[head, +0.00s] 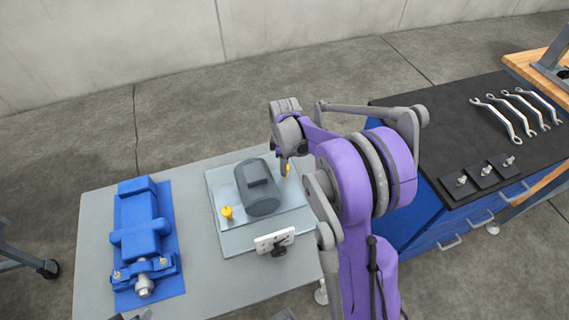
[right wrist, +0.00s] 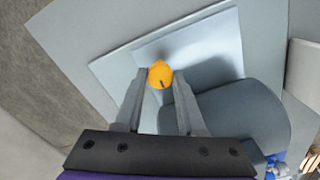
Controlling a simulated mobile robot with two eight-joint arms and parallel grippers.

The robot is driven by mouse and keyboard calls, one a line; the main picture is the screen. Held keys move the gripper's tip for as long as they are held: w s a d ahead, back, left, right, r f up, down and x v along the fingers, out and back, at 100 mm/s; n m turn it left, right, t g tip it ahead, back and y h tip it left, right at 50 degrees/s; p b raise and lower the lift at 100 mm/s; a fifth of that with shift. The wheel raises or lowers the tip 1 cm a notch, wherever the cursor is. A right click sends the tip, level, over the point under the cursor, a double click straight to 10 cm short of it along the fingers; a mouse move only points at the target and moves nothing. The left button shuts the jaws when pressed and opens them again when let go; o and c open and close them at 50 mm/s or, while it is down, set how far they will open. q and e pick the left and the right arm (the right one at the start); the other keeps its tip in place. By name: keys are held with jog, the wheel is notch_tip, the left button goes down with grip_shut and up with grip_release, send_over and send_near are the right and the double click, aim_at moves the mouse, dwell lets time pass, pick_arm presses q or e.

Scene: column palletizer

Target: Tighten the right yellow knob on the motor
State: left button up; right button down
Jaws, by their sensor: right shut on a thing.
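A grey cylindrical motor (head: 259,188) sits on a light metal plate (head: 236,240) on a grey table. The right yellow knob (head: 288,169) is at the motor's far right side, mostly hidden by my right gripper (head: 284,164). In the right wrist view, the knob (right wrist: 160,74) appears as an orange-yellow disc with a dark mark, between the fingertips of my right gripper (right wrist: 161,76), which is shut on it. The motor (right wrist: 238,118) lies beside the fingers. The left yellow knob (head: 227,212) stands at the motor's left side, untouched.
A blue machine unit (head: 140,235) stands on the table's left. A small white panel with a dark knob (head: 274,241) is at the plate's front edge. A blue cabinet (head: 465,225) at right has a dark top with wrenches (head: 508,118) and small metal fittings.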

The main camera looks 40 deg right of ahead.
jog(key=m+b, duration=0.1)
jog(key=m, duration=0.2)
jog(key=shift+m, duration=0.3)
jog(key=m+b, duration=0.1)
jog(key=m, duration=0.3)
jog(key=shift+m, duration=0.3)
jog(key=m+b, duration=0.1)
jog(key=m, duration=0.3)
jog(key=shift+m+b, duration=0.5)
jog(key=shift+m, duration=1.8)
jog(key=c, duration=0.5)
grip_release()
